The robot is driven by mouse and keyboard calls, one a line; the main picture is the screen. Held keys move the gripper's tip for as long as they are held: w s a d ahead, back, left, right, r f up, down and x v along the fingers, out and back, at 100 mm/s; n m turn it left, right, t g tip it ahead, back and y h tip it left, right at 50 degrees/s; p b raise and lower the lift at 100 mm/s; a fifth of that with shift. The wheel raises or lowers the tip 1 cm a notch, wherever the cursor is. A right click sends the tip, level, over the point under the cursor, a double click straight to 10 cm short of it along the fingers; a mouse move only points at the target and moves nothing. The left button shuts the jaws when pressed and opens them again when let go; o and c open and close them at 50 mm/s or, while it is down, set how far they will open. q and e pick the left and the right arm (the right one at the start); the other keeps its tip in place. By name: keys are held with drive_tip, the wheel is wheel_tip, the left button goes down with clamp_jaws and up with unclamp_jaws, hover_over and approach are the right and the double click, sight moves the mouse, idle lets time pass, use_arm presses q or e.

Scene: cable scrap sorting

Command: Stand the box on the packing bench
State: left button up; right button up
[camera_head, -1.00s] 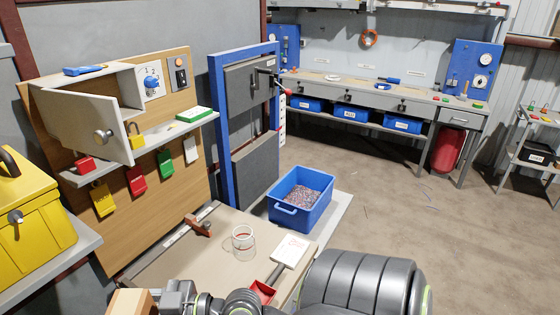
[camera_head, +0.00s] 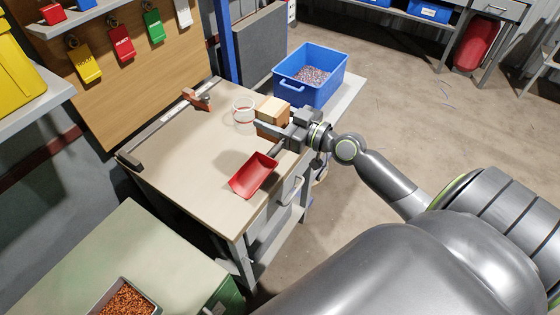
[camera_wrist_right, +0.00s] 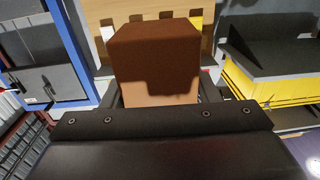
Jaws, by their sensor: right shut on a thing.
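The box (camera_head: 271,106) is a small tan-brown block. My right gripper (camera_head: 273,125) is shut on it, near the far right part of the beige-topped bench (camera_head: 185,145), just right of a clear jar. Whether the box's underside touches the bench top cannot be told. In the right wrist view the box (camera_wrist_right: 155,65) stands between the fingers, its near face partly in shadow and its lower part hidden by the gripper body. My left gripper is not in view.
The clear jar (camera_head: 243,112) stands close beside the box. A blue bin (camera_head: 328,88) stands beyond. The left middle of the bench top is clear.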

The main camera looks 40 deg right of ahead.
drive_tip(key=shift+w+d+f+b, duration=0.5)
drive_tip(key=shift+w+d+f, duration=0.2)
drive_tip(key=shift+d, duration=0.25)
use_arm(q)
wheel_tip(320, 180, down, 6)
drive_tip(key=b, duration=0.4)
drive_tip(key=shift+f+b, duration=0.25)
drive_tip(key=shift+b, duration=0.05)
use_arm(e)
wheel_tip(320, 180, down, 10)
drive_tip(key=shift+r, duration=0.25)
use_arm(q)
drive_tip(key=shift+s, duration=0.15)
use_arm(e)
drive_tip(key=shift+w+d, duration=0.1)
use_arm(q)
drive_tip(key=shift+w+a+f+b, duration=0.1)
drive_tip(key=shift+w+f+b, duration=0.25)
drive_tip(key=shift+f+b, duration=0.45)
use_arm(e)
drive_tip(key=shift+f, duration=0.6)
